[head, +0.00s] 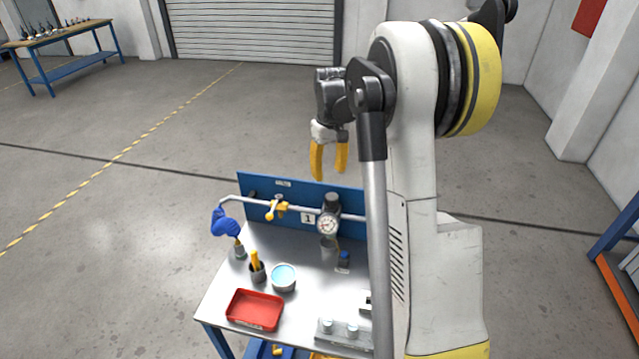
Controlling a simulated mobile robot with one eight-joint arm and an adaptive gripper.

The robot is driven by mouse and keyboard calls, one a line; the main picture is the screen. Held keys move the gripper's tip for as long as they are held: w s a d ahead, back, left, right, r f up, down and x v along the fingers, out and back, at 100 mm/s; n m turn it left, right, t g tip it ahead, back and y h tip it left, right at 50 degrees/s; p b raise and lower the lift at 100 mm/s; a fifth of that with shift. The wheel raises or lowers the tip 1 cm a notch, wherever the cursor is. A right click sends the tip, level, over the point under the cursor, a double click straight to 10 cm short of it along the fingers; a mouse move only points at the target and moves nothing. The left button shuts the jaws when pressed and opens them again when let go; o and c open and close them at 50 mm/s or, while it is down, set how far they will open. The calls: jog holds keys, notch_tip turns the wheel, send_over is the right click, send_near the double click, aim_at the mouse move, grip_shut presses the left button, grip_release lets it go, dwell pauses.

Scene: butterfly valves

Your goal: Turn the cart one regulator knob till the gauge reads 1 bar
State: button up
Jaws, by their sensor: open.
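The cart (224,285) has a steel top and a blue back panel (262,188) with a "1" label, in the head view at bottom middle. A pipe runs along the panel. The regulator knob (331,201) is dark and sits on this pipe, above a round white gauge (327,224). The gauge's reading is too small to tell. My gripper (329,174) has yellow fingers pointing down, open and empty. It appears above the panel's top edge and the knob, apart from both; its depth relative to the knob is hard to tell.
A yellow-handled valve (275,208) is on the pipe left of the gauge. My arm hides the cart's right side. Floor to the left is clear.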

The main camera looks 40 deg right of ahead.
aim_at(331, 196)
jog(key=shift+w+d+f, duration=0.15)
jog(key=shift+d+f, duration=0.25)
jog(key=shift+d, duration=0.3)
notch_tip(331, 196, down, 11)
jog(key=shift+r+b, duration=0.15)
jog(key=shift+b, duration=0.25)
jog(key=c, duration=0.9)
